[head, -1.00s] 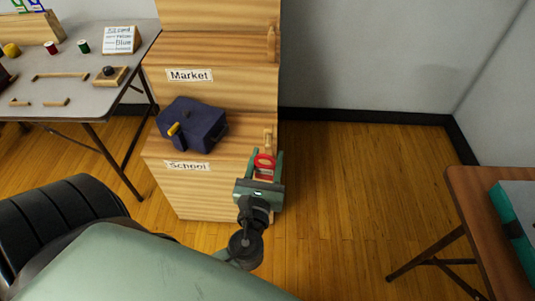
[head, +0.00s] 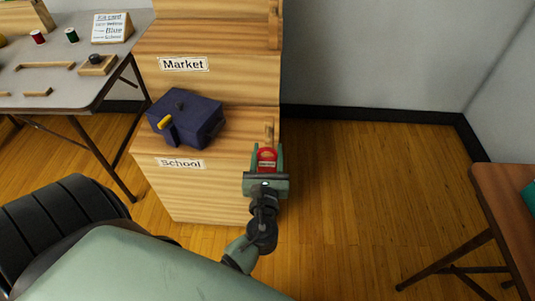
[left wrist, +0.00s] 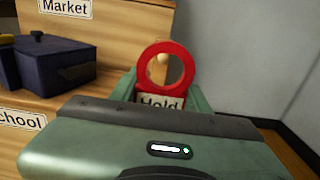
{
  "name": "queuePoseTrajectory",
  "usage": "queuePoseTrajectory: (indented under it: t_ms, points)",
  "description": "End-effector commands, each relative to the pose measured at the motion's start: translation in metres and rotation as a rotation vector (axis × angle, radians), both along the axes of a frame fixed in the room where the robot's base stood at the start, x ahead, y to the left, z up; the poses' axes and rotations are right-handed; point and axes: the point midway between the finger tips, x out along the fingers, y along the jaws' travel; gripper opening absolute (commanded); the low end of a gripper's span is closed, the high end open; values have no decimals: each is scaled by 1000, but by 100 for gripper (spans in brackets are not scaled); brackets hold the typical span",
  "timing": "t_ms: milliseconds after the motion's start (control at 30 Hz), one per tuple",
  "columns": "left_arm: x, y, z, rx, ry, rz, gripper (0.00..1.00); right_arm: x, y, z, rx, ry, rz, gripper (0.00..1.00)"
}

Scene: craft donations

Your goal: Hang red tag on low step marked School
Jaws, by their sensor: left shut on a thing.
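My left gripper (head: 266,165) is shut on the red tag (head: 267,154), which has a ring top and a white label reading "Hold" in part. In the left wrist view the tag's red ring (left wrist: 143,70) stands up between the fingers, and a wooden peg end shows through or behind the ring. The low step (head: 230,145), marked by the School label (head: 181,164), has a wooden peg (head: 269,130) near its right edge. The tag is in front of that peg; I cannot tell whether they touch. My right gripper is not in view.
The higher step carries a Market label (head: 184,64). A grey table (head: 75,75) stands left, a brown table (head: 508,205) right. Floor right of the steps is clear.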

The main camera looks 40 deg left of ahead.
Motion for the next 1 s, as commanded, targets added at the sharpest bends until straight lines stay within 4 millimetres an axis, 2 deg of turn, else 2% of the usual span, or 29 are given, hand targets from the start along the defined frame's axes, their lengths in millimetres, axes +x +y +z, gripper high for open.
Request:
queuePoseTrajectory:
  t_ms: [567, 1000]
  points:
    - [30, 18, -3, 0, 0, 0, 9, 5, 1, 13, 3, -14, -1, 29]
    - [53, 32, -5, 0, 0, 0, 9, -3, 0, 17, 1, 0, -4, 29]
